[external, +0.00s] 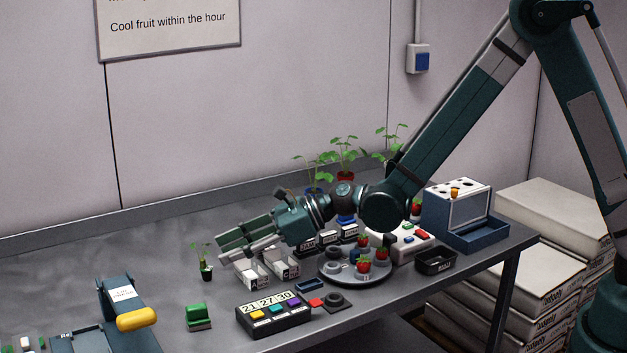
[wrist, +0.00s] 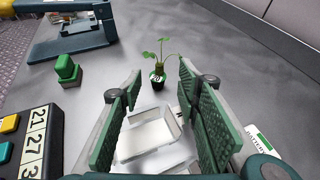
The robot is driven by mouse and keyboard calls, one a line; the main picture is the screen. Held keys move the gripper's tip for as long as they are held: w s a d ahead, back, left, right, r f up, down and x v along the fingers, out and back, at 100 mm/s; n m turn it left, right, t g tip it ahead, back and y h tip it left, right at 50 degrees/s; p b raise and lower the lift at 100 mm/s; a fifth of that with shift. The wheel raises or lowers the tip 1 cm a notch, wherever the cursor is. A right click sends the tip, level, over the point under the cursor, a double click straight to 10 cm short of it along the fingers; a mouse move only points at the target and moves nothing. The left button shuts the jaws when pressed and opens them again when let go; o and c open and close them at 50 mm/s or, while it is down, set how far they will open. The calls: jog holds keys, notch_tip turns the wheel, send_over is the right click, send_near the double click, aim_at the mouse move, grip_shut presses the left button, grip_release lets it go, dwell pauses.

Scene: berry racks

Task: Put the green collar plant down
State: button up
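The green collar plant (external: 206,271) is a small seedling in a dark pot with a green band near its top and a pale round label. It stands upright on the grey bench, left of my gripper (external: 222,248). In the wrist view the plant (wrist: 158,80) stands just beyond the fingertips, between their lines and apart from them. My gripper (wrist: 160,84) is open, its green-padded fingers spread with nothing held between them. Nothing hides the plant in either view.
White open boxes (wrist: 150,136) lie under my fingers. A green block (external: 198,314), a clock panel (external: 272,318) and a blue device with a yellow handle (external: 122,296) are nearby. Other potted plants (external: 345,160) stand at the back.

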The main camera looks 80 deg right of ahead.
aim_at(202, 259)
jog(key=shift+x, duration=1.3)
jog(key=shift+a+b+x, duration=0.2)
jog(key=shift+b+x, duration=0.75)
jog(key=shift+x, duration=1.7)
jog(key=shift+s, duration=0.1)
jog(key=c, duration=0.9)
jog(key=shift+c, duration=0.4)
